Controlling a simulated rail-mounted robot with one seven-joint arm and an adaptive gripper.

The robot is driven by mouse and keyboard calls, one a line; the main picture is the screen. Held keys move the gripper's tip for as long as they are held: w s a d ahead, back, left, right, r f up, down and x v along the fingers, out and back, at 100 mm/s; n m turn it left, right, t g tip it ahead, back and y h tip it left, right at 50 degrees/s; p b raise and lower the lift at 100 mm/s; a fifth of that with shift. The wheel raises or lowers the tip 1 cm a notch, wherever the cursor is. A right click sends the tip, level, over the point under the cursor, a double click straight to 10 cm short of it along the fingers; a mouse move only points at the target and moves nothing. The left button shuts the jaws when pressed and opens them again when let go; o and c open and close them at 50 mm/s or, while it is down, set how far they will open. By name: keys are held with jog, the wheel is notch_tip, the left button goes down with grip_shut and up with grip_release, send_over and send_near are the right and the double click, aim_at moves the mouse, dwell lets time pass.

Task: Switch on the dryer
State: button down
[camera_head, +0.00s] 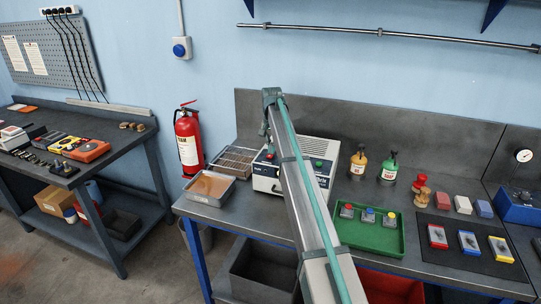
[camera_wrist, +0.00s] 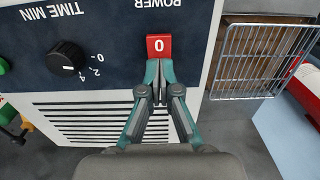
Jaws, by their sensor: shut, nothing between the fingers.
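The dryer is a white box with a dark control panel (camera_head: 265,184) on the bench, partly hidden behind my arm in the head view. In the wrist view its panel (camera_wrist: 110,35) appears upside down. A red power switch (camera_wrist: 159,46) marked "0" sits under the word POWER. A black TIME MIN knob (camera_wrist: 66,58) is to its left. My gripper (camera_wrist: 159,97) is shut and empty, its fingertips right at the lower edge of the red switch in the picture. I cannot tell whether they touch it.
A wire rack (camera_wrist: 262,62) lies close beside the dryer. A shallow tray (camera_head: 209,188) stands left of it. A fire extinguisher (camera_head: 189,140) hangs left of the bench.

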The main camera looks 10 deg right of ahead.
dwell(0.3)
jog(key=shift+r+p, duration=1.65)
jog(key=shift+r, duration=1.75)
